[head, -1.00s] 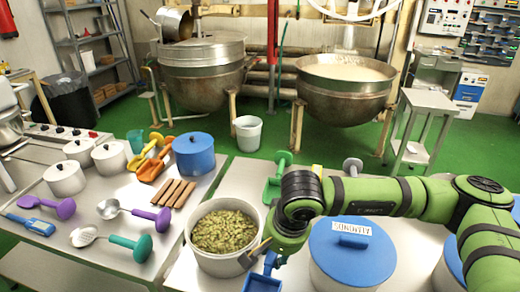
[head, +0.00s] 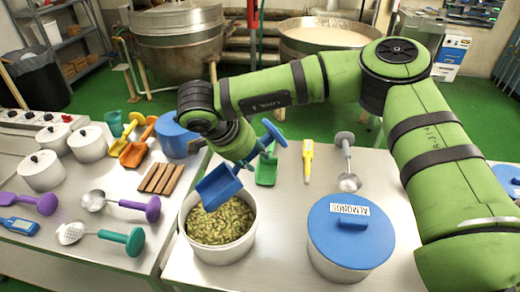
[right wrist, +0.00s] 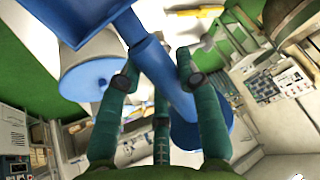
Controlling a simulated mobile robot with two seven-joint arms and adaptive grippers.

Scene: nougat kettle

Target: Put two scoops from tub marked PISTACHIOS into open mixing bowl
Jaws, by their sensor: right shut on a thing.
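My right gripper (head: 260,155) is shut on the handle of a blue scoop (head: 219,187). In the right wrist view its fingers (right wrist: 158,78) close on both sides of the blue handle (right wrist: 158,62). The scoop's pan is tilted over the back of an open white tub (head: 249,236) of green pistachios (head: 222,222). No label shows on this tub. Whether the pan touches the nuts or holds any, I cannot tell. An open steel kettle bowl (head: 290,43) with pale contents stands at the back, partly behind my right arm. My left gripper is out of view.
A closed tub marked ALMONDS (head: 349,262) stands to the right. A green scoop (head: 266,172), a yellow tool (head: 308,160) and a ladle (head: 348,181) lie behind. A lidded kettle (head: 180,45) is at back left. Scoops and white pots (head: 41,171) fill the left table.

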